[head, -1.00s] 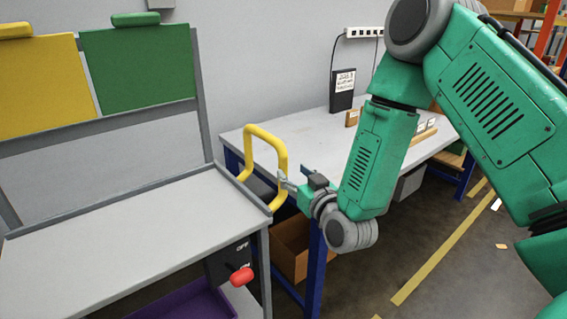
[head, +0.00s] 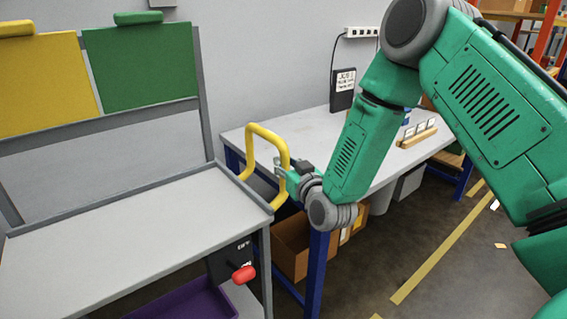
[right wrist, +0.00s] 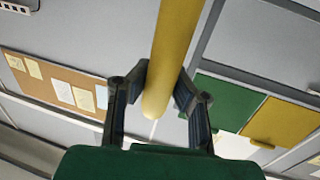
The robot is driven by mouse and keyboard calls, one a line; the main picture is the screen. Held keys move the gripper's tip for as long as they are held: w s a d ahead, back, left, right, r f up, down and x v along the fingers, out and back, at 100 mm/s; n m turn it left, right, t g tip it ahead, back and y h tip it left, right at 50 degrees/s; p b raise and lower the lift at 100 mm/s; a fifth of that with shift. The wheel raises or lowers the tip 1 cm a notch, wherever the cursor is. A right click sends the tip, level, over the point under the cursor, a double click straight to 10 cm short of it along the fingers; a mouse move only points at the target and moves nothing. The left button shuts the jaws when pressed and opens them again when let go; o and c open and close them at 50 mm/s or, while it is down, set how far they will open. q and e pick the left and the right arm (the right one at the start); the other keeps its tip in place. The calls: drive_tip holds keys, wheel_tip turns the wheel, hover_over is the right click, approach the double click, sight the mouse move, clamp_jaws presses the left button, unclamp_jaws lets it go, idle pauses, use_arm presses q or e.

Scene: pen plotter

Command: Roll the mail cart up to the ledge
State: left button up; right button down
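The mail cart (head: 130,228) has a bare grey top with a low rim, and stands at the left of the head view. A yellow loop handle (head: 267,129) rises at its right end; its bar also shows in the right wrist view (right wrist: 174,45). My right gripper (head: 283,171) is at the handle's right upright. My left gripper is out of view. I cannot identify the ledge.
A grey table with blue legs (head: 318,136) stands behind and right of the cart. A cardboard box (head: 292,248) is beneath it. A yellow panel (head: 45,75) and a green panel (head: 141,64) rise behind the cart top. Open floor (head: 390,255) lies at right.

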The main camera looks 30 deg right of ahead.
drive_tip(key=shift+a, duration=0.15)
drive_tip(key=s+a, duration=0.1)
drive_tip(key=a, duration=1.5)
drive_tip(key=shift+s+a, duration=0.2)
drive_tip(key=shift+a, duration=0.15)
drive_tip(key=c, duration=1.5)
unclamp_jaws()
drive_tip(key=shift+a, duration=0.1)
drive_tip(key=shift+o, duration=0.9)
drive_tip(key=shift+s+a+r, duration=0.1)
drive_tip(key=s+a, duration=0.1)
drive_tip(key=s, duration=1.1)
drive_tip(key=shift+a, duration=0.25)
drive_tip(key=shift+w, duration=0.1)
